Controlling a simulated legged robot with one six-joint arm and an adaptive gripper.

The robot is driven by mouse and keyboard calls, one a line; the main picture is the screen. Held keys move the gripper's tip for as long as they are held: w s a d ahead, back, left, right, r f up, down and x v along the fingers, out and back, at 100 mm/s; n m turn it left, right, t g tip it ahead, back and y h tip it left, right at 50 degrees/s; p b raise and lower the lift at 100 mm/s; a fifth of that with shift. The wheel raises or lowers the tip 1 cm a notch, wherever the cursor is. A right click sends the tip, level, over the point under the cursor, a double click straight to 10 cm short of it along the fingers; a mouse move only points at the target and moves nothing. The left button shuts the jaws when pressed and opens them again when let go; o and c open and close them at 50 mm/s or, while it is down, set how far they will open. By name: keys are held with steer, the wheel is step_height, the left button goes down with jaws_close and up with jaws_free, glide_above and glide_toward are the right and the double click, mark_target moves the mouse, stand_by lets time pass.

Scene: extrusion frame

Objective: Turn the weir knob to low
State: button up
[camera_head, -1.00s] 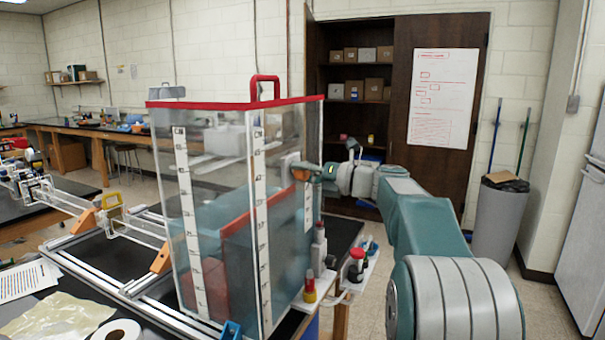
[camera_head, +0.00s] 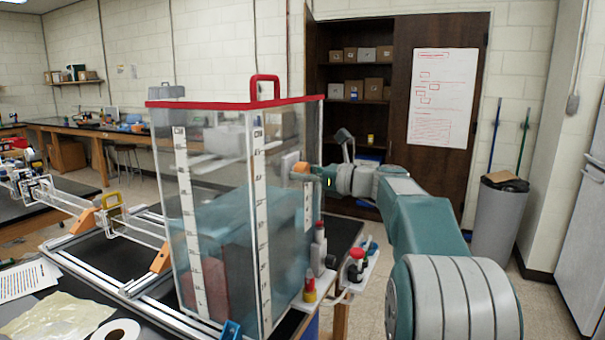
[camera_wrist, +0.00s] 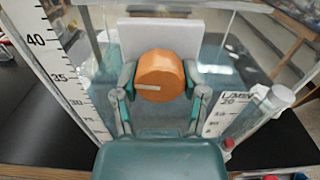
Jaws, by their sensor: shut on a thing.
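The weir knob (camera_wrist: 168,70) is a round orange knob on a pale square plate (camera_wrist: 130,36) fixed to the clear tank (camera_head: 218,150). A white pointer mark on its face points left in the wrist view. My gripper (camera_wrist: 160,78) is shut on the knob, with one finger at each side of it. In the head view, the orange knob (camera_head: 300,168) shows at the tank's right wall, with my gripper (camera_head: 318,174) reaching it from the right. No low or high label is readable around the knob.
The tank has a red rim and white scale strips (camera_head: 262,200). Small bottles (camera_head: 356,262) stand on a white shelf at its right side. A grey bin (camera_head: 500,215) with broom handles stands at the far right. The floor between bin and bench looks clear.

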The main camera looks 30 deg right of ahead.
steer(key=n, duration=0.5)
steer(key=shift+w+d+f, duration=0.1)
steer(key=shift+f, duration=0.2)
steer(key=n, duration=0.9)
steer(key=shift+n, duration=0.3)
steer(key=n, duration=0.4)
steer(key=shift+r, duration=0.1)
steer(key=n, duration=0.9)
steer(key=shift+r+n, duration=0.1)
steer(key=shift+n, duration=0.2)
steer(key=n, duration=0.9)
